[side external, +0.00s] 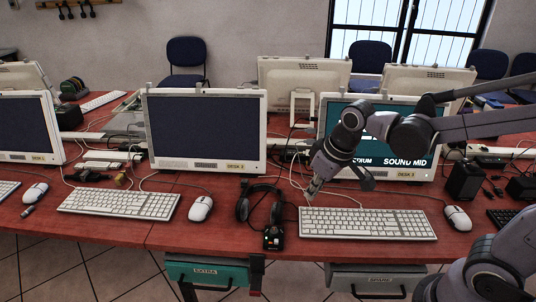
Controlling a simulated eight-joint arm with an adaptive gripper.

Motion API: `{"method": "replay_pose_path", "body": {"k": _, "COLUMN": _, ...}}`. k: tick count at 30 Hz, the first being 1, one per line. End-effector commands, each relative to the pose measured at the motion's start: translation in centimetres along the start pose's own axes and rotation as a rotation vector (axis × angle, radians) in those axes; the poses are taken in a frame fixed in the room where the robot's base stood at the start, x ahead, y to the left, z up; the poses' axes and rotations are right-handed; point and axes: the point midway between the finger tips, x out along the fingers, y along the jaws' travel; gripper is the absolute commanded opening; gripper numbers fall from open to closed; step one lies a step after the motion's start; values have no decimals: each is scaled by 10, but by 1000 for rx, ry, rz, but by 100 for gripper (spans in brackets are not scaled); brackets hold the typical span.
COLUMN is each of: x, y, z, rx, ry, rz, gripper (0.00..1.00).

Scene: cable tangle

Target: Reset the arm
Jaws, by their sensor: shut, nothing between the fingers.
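My gripper (312,190) is in the middle right of the side view. It points down, just above the table near the upper left corner of the right white keyboard (367,224). Its fingers look closed and hold nothing. My arm reaches in from the right edge and crosses in front of the right monitor (400,118), hiding part of its lit screen. Whether the fingertips touch the table or a cable there I cannot tell.
Black headphones (243,208) lie left of my gripper. A middle monitor (206,128), a left keyboard (118,203), mice (201,208) (458,217) and loose cables crowd the red table (115,232). Black speakers (464,181) stand at right. Drawers (208,271) hang below the front edge.

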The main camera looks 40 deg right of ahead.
Motion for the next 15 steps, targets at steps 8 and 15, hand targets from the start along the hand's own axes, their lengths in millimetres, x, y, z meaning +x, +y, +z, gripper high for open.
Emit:
{"method": "replay_pose_path", "body": {"k": 8, "x": 37, "y": -11, "z": -18, "rx": -54, "ry": -124, "rz": -16, "gripper": 0}}
{"method": "replay_pose_path", "body": {"k": 15, "x": 74, "y": -22, "z": -26, "rx": -97, "ry": -230, "rz": -29, "gripper": 0}}
